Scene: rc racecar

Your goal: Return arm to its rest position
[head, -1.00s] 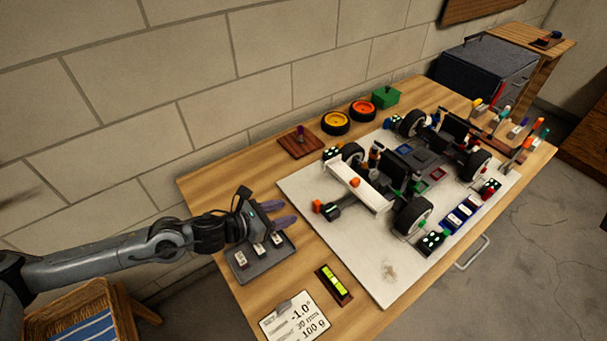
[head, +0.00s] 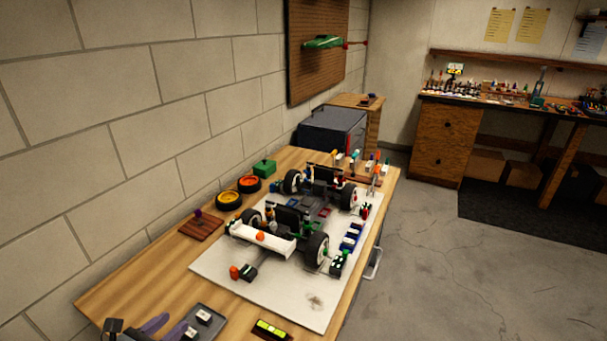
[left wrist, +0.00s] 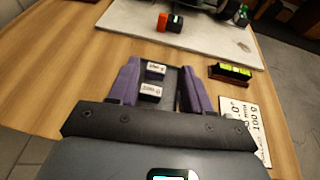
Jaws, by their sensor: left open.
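My left gripper (left wrist: 158,90) is open, with its two purple fingers apart over a small dark tray in the left wrist view. White labelled blocks (left wrist: 151,90) show in the tray (left wrist: 171,78) between the fingers, and the jaws hold nothing that I can see. In the head view the left gripper (head: 160,328) is at the bottom left edge, partly cut off, beside the tray (head: 212,322). The right gripper is not in view.
The RC racecar chassis (head: 300,215) stands on a white board (head: 222,262) on the wooden table. A yellow-green level (head: 270,328), a brown pad (head: 201,226), loose wheels (head: 229,200) and a green box (head: 264,168) lie around it. A brick wall borders the left side.

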